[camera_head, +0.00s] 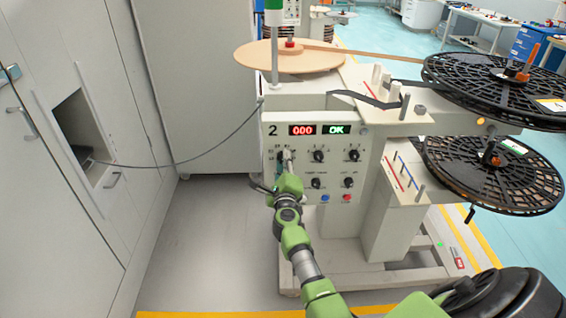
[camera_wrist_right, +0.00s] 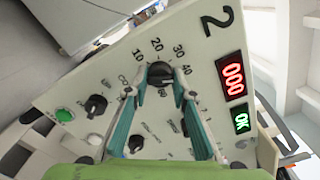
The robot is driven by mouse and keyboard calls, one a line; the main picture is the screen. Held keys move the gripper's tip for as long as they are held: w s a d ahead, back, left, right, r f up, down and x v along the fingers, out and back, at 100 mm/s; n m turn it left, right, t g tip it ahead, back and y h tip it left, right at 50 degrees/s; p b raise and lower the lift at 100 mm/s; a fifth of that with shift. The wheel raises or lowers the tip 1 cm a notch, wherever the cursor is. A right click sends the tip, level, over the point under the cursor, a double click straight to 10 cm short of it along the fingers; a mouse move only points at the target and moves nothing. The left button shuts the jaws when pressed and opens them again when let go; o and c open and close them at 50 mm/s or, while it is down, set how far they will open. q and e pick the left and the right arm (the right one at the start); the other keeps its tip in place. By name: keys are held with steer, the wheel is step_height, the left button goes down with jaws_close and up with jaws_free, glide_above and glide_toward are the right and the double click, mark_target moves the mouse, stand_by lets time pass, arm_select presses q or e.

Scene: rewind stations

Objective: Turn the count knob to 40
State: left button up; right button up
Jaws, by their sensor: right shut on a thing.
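The count knob (camera_wrist_right: 160,73) is a round black knob on the pale panel (camera_wrist_right: 110,70) of station 2, with the marks 10, 20, 30 and 40 printed in an arc around it. My right gripper (camera_wrist_right: 161,78) is shut on it, one finger at each side. I cannot tell for sure which mark the knob points to. The red display (camera_head: 302,130) reads 000 and the green display (camera_head: 336,129) reads OK. My left gripper is not in view.
Other black knobs (camera_head: 318,156) sit close by, with a blue button (camera_head: 325,198) and a red button (camera_head: 347,197) below. A grey cable (camera_head: 215,147) runs from the station to the cabinet (camera_head: 85,140) at left. Black reels (camera_head: 495,88) stand at right.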

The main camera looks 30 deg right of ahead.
steer(key=shift+f, duration=0.15)
steer(key=o, duration=1.1)
steer(key=shift+s, duration=0.1)
steer(key=v, duration=0.7)
steer(key=shift+s, duration=0.2)
steer(key=shift+a, duration=0.15)
